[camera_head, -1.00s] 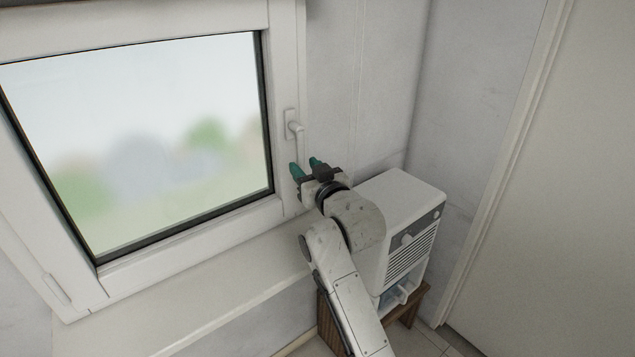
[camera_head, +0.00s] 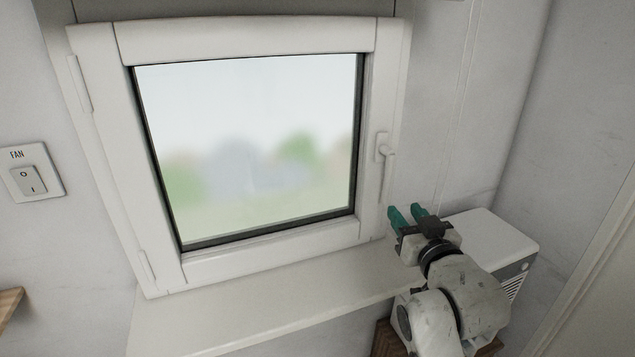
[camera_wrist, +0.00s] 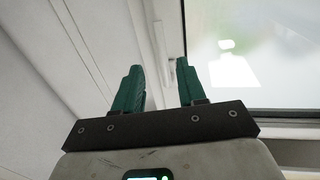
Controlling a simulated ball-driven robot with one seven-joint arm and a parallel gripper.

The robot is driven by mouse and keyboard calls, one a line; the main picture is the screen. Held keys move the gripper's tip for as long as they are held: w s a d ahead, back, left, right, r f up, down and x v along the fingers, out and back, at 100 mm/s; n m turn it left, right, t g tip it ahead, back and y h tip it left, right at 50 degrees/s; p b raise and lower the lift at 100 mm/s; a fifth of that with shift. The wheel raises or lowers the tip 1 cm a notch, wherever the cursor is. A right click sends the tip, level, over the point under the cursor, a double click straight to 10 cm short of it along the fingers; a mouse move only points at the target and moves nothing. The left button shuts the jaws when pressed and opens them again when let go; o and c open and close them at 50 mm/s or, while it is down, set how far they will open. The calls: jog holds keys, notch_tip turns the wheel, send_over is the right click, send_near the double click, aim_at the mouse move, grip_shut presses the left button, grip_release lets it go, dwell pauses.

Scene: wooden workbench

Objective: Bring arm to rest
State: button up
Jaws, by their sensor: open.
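My gripper (camera_head: 404,216) has two green fingers set apart, with nothing between them. In the head view it is at the lower right, below the window handle (camera_head: 385,153) and in front of the wall beside the window frame. The fingers point up towards the wall. The wrist view shows my gripper (camera_wrist: 158,88) open and empty, with the window pane (camera_wrist: 245,75) to its right. My arm reaches in from the bottom right of the head view.
The window (camera_head: 250,150) appears closed, with a bare sill (camera_head: 270,300) below it. A white appliance (camera_head: 500,235) stands right behind my arm on a wooden stand (camera_head: 388,340). A fan switch (camera_head: 30,178) is on the left wall. A wooden edge (camera_head: 8,303) shows at far left.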

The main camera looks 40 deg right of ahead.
jog(key=s+a+f+n+g+y, duration=0.1)
jog(key=s+a+f+g+y, duration=0.1)
jog(key=a+f, duration=0.35)
jog(key=s+a+f+n+g+y, duration=0.1)
jog(key=s+a+f+g+y, duration=0.15)
jog(key=f, duration=0.65)
jog(key=s+a+f+n+g+y, duration=0.1)
jog(key=s+a+f+g, duration=0.2)
jog(key=f, duration=0.4)
jog(key=s+a+f+n+g+y, duration=0.1)
jog(key=s+a+f+g, duration=0.2)
jog(key=s, duration=0.5)
jog(key=s+a+f+n+g+y, duration=0.1)
jog(key=s+a+f+g, duration=0.3)
jog(key=s, duration=0.4)
notch_tip(320, 180, down, 3)
jog(key=shift+a+r, duration=0.2)
jog(key=shift+a, duration=0.3)
